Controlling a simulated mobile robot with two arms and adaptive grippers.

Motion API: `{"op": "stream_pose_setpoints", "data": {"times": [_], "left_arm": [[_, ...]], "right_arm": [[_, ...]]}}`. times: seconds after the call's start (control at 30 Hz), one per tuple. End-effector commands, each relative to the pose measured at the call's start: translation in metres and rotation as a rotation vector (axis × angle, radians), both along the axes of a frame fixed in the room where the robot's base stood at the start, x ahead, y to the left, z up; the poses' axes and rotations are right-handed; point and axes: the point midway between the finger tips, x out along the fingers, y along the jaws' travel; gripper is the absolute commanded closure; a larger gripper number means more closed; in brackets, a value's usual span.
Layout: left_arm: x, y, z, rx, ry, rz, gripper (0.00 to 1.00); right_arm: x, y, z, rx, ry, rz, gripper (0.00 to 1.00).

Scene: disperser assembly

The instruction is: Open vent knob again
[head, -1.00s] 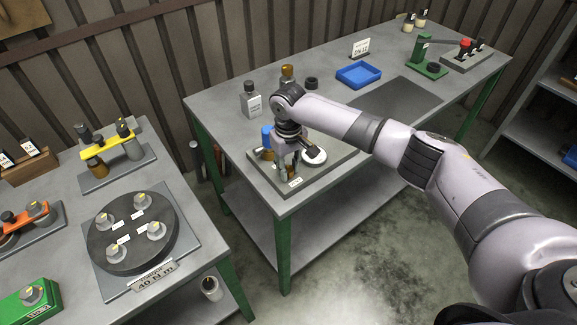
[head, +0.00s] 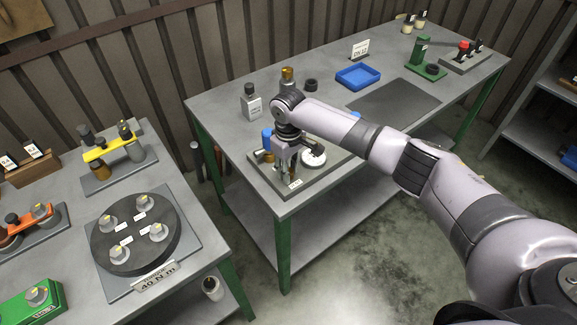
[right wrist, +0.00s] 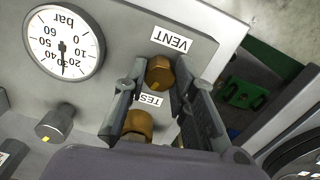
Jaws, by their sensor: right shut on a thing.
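The vent knob (right wrist: 160,74) is a brass knob beside the VENT label (right wrist: 184,41) on a grey panel (right wrist: 225,28) in the right wrist view. My right gripper (right wrist: 158,82) has one finger on each side of this knob and is shut on it. A second brass knob (right wrist: 138,124) sits by the TEST label, partly hidden by the gripper. In the head view my right gripper (head: 286,172) points down at the front of the bench rig, and the knob is hidden there. My left gripper is out of view.
A round pressure gauge (right wrist: 63,45) and a grey knob (right wrist: 55,124) are on the same panel. In the head view a grey bottle (head: 251,102), a blue tray (head: 358,76) and a dark mat (head: 398,103) are on the bench. A turntable (head: 135,232) stands on the left table.

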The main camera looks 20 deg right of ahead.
Motion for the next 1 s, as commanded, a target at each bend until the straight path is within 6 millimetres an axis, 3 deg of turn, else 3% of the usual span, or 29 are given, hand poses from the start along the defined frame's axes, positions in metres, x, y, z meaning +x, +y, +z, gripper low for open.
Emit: {"op": "stream_pose_setpoints", "data": {"times": [0.4,1.0], "left_arm": [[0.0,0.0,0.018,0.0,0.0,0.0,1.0],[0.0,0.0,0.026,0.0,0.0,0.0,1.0]], "right_arm": [[0.001,0.0,0.002,0.001,-0.002,0.395,1.0],[0.001,0.001,0.002,0.001,-0.004,0.966,1.0]]}}
